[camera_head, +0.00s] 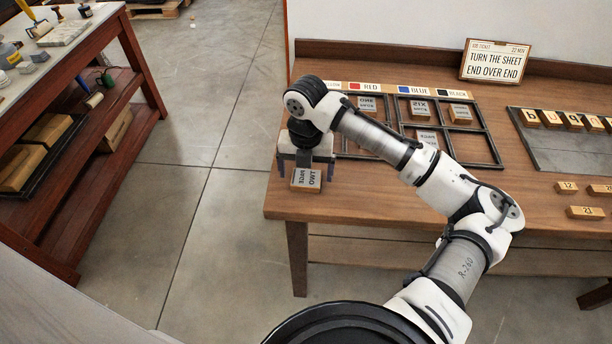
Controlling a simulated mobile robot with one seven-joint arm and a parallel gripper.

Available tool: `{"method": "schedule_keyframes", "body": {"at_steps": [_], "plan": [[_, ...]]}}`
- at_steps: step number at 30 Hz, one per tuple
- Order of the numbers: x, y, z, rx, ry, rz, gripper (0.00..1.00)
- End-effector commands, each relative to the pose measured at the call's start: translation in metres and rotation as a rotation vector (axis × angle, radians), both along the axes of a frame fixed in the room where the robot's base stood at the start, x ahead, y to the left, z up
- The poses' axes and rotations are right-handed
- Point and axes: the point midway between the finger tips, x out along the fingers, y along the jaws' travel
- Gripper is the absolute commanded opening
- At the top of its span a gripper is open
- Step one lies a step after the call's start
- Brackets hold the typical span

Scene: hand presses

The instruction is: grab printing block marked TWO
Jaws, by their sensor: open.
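The printing block marked TWO (306,180) is a wooden block with a pale lettered top, near the left front corner of the wooden table (400,222). Its lettering appears upside down. My gripper (306,175) points down over it, with one finger to the left of the block and one to the right. The jaws are open. I cannot tell whether the fingers touch the block. The far part of the block is hidden under the gripper body.
Dark frames (484,146) hold blocks marked ONE (368,104) and SIX (418,108), among others. Small number blocks (584,212) lie at the right. A sign (495,62) stands behind. A red-brown bench (110,50) is at the left, with bare floor between.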

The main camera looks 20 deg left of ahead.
Motion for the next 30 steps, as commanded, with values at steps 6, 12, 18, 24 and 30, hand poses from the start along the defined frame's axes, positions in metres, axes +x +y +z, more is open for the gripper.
{"method": "schedule_keyframes", "body": {"at_steps": [6,12,18,24,30], "plan": [[-0.0001,-0.0001,-0.0127,0.000,0.000,0.000,0.89],[0.0000,-0.0001,-0.0125,0.000,0.000,0.000,0.81],[0.0000,0.0000,-0.0122,0.000,0.000,0.000,0.55],[0.0001,0.0000,-0.0119,0.000,-0.001,0.000,0.39],[0.0002,0.0001,-0.0106,0.000,-0.001,0.000,0.39]]}}
